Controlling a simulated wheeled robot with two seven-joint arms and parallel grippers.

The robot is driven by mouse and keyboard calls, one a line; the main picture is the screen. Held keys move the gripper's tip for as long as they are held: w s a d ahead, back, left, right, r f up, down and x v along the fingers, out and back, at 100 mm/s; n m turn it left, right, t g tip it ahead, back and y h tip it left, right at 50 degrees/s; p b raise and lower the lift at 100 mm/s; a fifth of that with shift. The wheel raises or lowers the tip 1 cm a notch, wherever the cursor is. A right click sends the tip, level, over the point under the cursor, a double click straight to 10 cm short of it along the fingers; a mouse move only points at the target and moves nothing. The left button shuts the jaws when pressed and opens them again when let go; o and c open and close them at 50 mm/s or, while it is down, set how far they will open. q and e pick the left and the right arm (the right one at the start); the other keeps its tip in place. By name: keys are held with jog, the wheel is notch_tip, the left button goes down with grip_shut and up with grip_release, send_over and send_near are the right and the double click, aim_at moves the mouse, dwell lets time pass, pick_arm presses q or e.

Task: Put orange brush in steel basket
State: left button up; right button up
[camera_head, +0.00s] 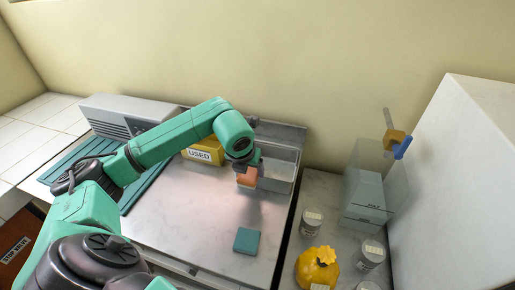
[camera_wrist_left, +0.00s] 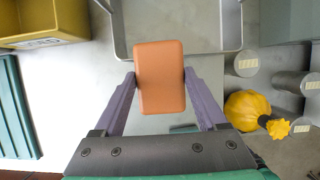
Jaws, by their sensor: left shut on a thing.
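The orange brush (camera_head: 246,179) shows as an orange block held in my left gripper (camera_head: 251,174). In the left wrist view the brush (camera_wrist_left: 160,78) is pinched between the two purple fingers of that gripper (camera_wrist_left: 160,82). The steel basket (camera_head: 283,187) stands at the back right of the worktop, just behind and right of the brush. Its near rim (camera_wrist_left: 207,53) passes behind the upper part of the brush in the left wrist view. The brush appears above the worktop, at the basket's near side. My right gripper is in neither view.
A yellow bin (camera_head: 203,154) marked USED stands left of the basket. A teal block (camera_head: 247,241) lies on the worktop in front. The worktop's middle (camera_head: 190,215) is clear.

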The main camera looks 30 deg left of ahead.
pick_arm(q)
jog(key=w+a+f+p, duration=0.1)
jog(key=w+a+p, duration=0.1)
jog(key=w, duration=0.5)
jog(key=shift+f+p, duration=0.4)
jog(key=shift+p, duration=0.1)
jog(key=o, duration=1.2)
jog(key=shift+o, duration=0.2)
jog(key=b+v, duration=0.2)
jog(key=v, duration=1)
jog(key=shift+r, duration=0.25)
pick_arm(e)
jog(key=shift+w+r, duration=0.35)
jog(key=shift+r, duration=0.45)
pick_arm(q)
jog(key=shift+f, duration=0.1)
